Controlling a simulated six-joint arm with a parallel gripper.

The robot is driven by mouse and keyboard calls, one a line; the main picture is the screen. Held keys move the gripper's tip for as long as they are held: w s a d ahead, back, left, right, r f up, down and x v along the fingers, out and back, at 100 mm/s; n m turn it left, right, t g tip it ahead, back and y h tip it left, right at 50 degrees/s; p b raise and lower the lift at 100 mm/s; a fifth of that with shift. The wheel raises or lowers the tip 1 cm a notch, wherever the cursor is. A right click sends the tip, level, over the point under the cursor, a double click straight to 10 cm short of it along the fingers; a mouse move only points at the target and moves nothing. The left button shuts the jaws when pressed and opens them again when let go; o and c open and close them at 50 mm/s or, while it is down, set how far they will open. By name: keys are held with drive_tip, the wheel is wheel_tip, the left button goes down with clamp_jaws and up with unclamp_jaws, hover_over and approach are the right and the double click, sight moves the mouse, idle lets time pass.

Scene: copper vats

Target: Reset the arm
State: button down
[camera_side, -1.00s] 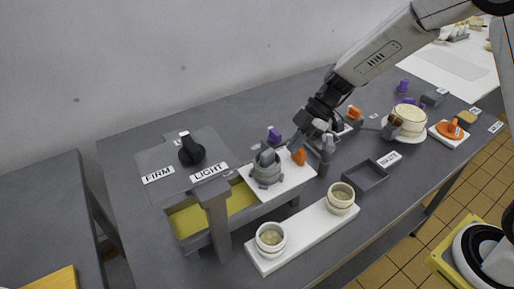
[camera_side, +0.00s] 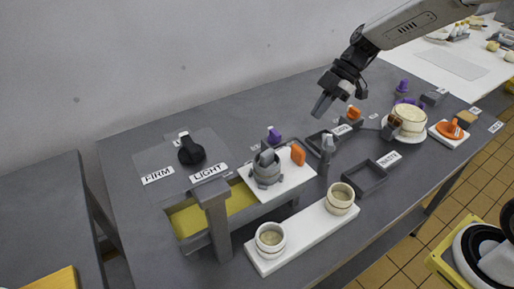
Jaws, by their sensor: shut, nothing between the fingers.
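My gripper (camera_side: 321,104) hangs in the air above the back middle of the grey table (camera_side: 250,107), its fingers shut and pointing down to the left. Nothing is between the fingers. It is apart from everything on the table. Below it stand a grey bottle-like item (camera_side: 326,152), a dark open tray (camera_side: 316,141) and a grey block with an orange top (camera_side: 353,115).
A grey pot (camera_side: 267,170) and an orange piece (camera_side: 298,154) sit on a white board (camera_side: 290,180). Two cups (camera_side: 270,239) (camera_side: 340,197) stand on a white strip (camera_side: 305,236). A black knob (camera_side: 190,150) is at left. A cream bowl (camera_side: 409,120) stands at right.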

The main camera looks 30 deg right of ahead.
drive_tip(key=s+d+f+m+t+h, duration=0.1)
drive_tip(key=s+d+f+m+h, duration=0.1)
drive_tip(key=s+m, duration=0.5)
drive_tip(key=s+d+f+m+t+h, duration=0.1)
drive_tip(key=s+f+m+h, duration=0.4)
drive_tip(key=m, duration=0.6)
drive_tip(key=shift+s+d+t+h, duration=0.35)
drive_tip(key=shift+s+d, duration=0.25)
drive_tip(key=shift+s, duration=0.65)
